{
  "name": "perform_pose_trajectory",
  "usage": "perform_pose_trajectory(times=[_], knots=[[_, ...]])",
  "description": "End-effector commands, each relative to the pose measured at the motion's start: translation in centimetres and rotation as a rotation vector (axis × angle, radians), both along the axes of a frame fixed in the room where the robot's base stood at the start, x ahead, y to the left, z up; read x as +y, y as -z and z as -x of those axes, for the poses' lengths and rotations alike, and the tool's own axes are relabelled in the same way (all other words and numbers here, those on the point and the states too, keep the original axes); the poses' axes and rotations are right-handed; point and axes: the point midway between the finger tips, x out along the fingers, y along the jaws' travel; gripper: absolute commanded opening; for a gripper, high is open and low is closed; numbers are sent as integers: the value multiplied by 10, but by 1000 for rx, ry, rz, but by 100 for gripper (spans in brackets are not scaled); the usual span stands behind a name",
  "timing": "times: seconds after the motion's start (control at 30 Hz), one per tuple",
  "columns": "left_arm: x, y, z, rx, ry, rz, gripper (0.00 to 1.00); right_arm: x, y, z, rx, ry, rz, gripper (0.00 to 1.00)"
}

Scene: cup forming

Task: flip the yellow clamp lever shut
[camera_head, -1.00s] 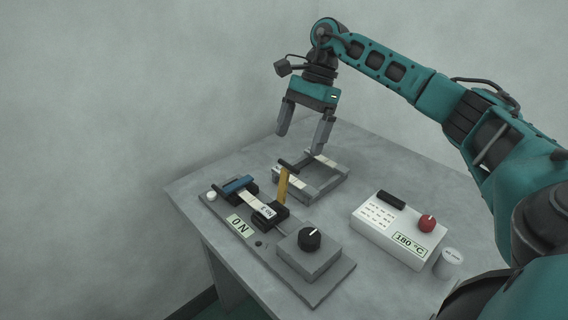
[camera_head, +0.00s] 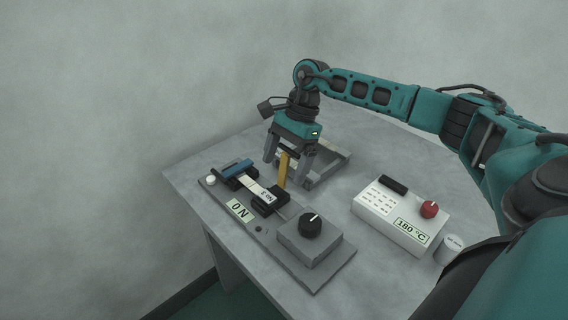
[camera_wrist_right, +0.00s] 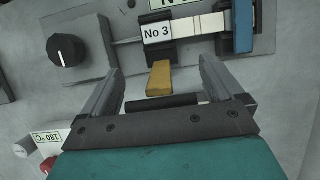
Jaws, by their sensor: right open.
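The yellow clamp lever (camera_head: 283,170) stands up from a black clamp block (camera_head: 270,201) on the grey fixture plate (camera_head: 325,276). In the wrist view the lever (camera_wrist_right: 160,78) ends at a dark crossbar (camera_wrist_right: 160,101) lying between my fingers. My right gripper (camera_head: 286,172) is open, with one finger on each side of the lever's upper part. In the wrist view the right gripper (camera_wrist_right: 158,68) shows a gap between each finger and the lever; I cannot tell whether the crossbar touches them. My left gripper is not in view.
The plate also carries a blue-topped clamp (camera_head: 237,168), a black knob (camera_head: 310,225) on a grey box and an ON label (camera_head: 239,210). A grey open frame (camera_head: 327,178) lies behind my gripper. A white controller (camera_head: 398,218) stands right, beside a small white cylinder (camera_head: 452,247).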

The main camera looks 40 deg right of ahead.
Motion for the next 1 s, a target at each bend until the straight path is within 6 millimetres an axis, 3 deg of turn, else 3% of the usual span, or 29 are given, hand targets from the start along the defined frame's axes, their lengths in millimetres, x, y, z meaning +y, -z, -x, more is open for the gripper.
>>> perform_pose_trajectory(times=[0.4,1.0], knots=[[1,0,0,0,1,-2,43,4,9,0,0,0,-1,94],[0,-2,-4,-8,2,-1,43,3,8,0,-1,0,0,37]])
